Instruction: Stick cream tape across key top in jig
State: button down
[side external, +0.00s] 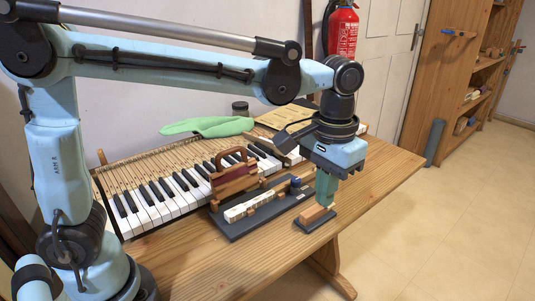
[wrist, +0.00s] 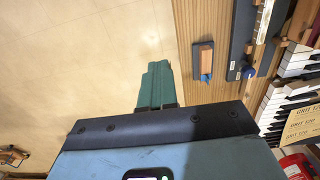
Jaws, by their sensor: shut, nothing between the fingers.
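A pale key (side external: 250,207) lies in the jig on a dark base plate (side external: 232,229); its end also shows at the top of the wrist view (wrist: 263,20). A small wooden block (side external: 313,213) sits on a separate dark pad (side external: 318,225) at the table's front edge. The wrist view shows this block (wrist: 205,57) with a small blue piece at one end. My gripper (side external: 325,200) points down with its green fingers shut and empty, close by the block; in the wrist view its fingers (wrist: 155,85) appear left of it. I cannot make out any cream tape.
A piano keyboard (side external: 150,200) lies behind the jig. A reddish clamp-like piece with a handle (side external: 233,178) and a blue knob (side external: 295,182) stand at the jig. A green cloth (side external: 208,127) lies at the back. The table's right end (side external: 385,170) is clear.

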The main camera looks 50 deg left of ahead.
jog(key=shift+r, duration=0.7)
jog(key=shift+r, duration=1.35)
jog(key=a+f, duration=0.4)
jog(key=a, duration=0.6)
send_near(233, 211)
jog(key=shift+f, duration=2.6)
jog(key=shift+f, duration=0.7)
dwell(1.0)
